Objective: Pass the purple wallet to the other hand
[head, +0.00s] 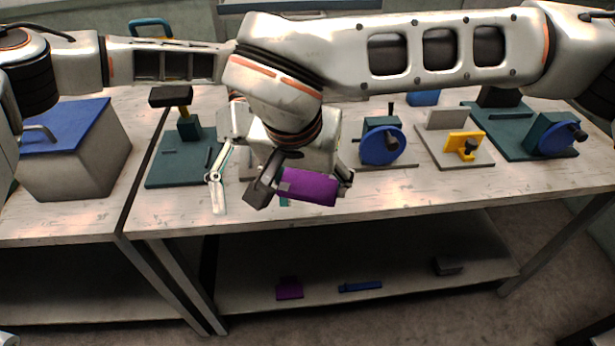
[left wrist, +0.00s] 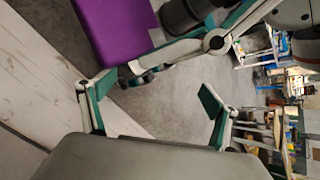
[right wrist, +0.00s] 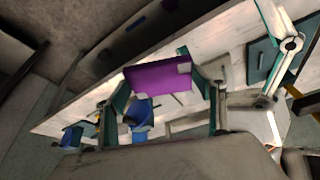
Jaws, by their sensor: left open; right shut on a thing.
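The purple wallet (head: 310,187) is held in the air in front of the workbench's front edge. My right gripper (head: 303,186) is shut on it; the right wrist view shows the wallet (right wrist: 160,78) between its two fingers. My left gripper is open and empty; its spread fingers show in the left wrist view (left wrist: 155,108). There the wallet (left wrist: 112,28) lies at the top edge, beyond the left fingers and apart from them. In the head view the left gripper is mostly hidden behind the right one, with a finger showing to the left of the wallet.
The workbench (head: 400,188) bears a teal press (head: 188,132), a blue-wheeled device (head: 382,145) and a yellow clamp (head: 463,145). A grey box with a blue top (head: 70,150) stands at left. The lower shelf (head: 400,292) holds a purple piece (head: 289,289) and a blue piece (head: 360,287).

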